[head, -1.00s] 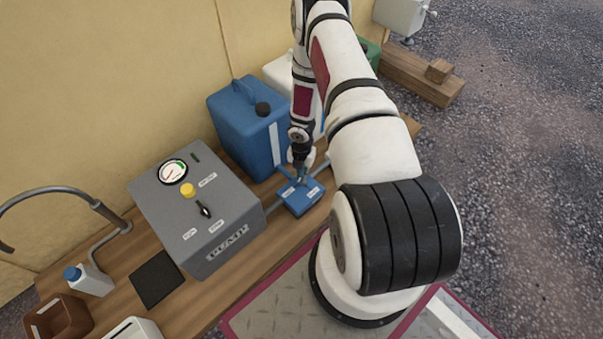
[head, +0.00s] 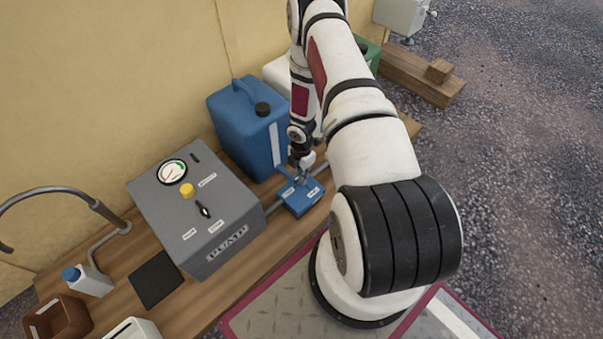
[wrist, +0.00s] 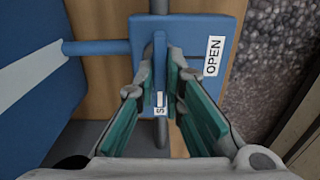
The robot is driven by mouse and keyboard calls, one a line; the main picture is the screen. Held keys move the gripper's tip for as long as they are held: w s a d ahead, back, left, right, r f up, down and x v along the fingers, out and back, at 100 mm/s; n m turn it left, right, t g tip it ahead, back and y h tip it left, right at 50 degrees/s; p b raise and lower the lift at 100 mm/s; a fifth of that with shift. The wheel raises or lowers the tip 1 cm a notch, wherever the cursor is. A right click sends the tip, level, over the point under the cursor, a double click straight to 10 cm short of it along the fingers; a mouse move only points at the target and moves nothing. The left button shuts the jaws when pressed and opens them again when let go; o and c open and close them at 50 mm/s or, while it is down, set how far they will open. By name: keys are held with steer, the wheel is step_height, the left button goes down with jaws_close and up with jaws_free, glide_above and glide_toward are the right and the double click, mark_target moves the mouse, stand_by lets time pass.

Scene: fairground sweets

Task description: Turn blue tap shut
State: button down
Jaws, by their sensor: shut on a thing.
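The blue tap is a flat blue block (head: 304,202) on the bench, in front of the blue canister; its block also shows in the wrist view (wrist: 199,28). Its narrow blue lever (wrist: 160,47) stands between the green-padded fingers of my gripper (wrist: 161,62), which is shut on it. The lever lies nearly in line with the grey pipe, its near end at a partly hidden label (wrist: 160,104) on which an S shows. The OPEN label (wrist: 213,56) is to the right. In the head view my gripper (head: 302,177) covers the lever.
A blue canister (head: 242,125) stands close behind the tap, joined to it by a blue pipe (wrist: 96,47). A grey pump box (head: 198,215) with a gauge and yellow button is to the left. The bench edge and gravel lie to the right.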

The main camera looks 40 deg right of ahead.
stand_by(0.3)
steer(key=c, duration=1.7)
jaws_free()
steer(key=shift+r, duration=0.1)
step_height(320, 180, up, 12)
steer(key=shift+f, duration=0.1)
